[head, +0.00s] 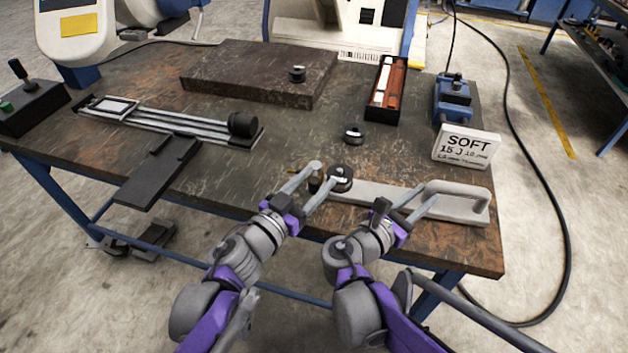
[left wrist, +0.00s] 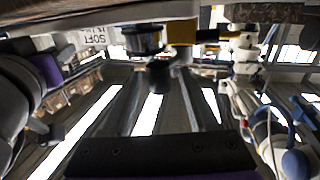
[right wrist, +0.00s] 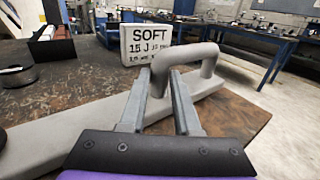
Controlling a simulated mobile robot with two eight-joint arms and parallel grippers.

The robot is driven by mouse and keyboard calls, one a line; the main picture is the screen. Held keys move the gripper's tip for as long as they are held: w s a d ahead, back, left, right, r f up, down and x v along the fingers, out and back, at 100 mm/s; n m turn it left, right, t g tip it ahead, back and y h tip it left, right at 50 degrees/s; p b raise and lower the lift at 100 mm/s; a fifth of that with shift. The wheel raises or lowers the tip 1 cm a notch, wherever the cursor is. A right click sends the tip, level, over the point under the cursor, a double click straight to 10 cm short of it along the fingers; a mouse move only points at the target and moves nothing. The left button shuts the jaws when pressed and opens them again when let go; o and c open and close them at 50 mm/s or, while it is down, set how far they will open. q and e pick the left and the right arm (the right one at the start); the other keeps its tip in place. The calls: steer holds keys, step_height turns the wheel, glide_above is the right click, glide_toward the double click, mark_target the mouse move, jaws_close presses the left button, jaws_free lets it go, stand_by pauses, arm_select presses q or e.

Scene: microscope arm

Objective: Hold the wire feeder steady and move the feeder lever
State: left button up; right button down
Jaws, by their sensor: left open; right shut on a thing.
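A long light grey bar (head: 385,194) lies along the front edge of the table, with a raised grey handle (head: 460,190) at its right end. A round black piece with a pale top (head: 340,178) sits at its left end. I cannot tell which part is the feeder lever. My right gripper (head: 424,200) is shut on the left end of the handle, which also shows in the right wrist view (right wrist: 205,54). My left gripper (head: 314,182) is open beside the round black piece. A small dark part (head: 314,185) shows between its fingers; no grip shows.
A sign reading SOFT (head: 466,146) stands behind the handle. A railed device with a black roller (head: 243,124) lies left, a dark slab (head: 250,75) and a red-and-black tray (head: 388,88) behind. The middle of the table is mostly clear.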

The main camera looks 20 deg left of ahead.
arm_select(q)
jaws_close()
stand_by(0.3)
steer(key=shift+w+d+r+n+t+y, duration=0.1)
steer(key=shift+d+r+n+t+y, duration=0.15)
steer(key=shift+y, duration=0.25)
steer(key=shift+d+f+n+y, duration=0.1)
steer(key=shift+f+n+y, duration=0.1)
steer(key=shift+n+y, duration=0.2)
jaws_free()
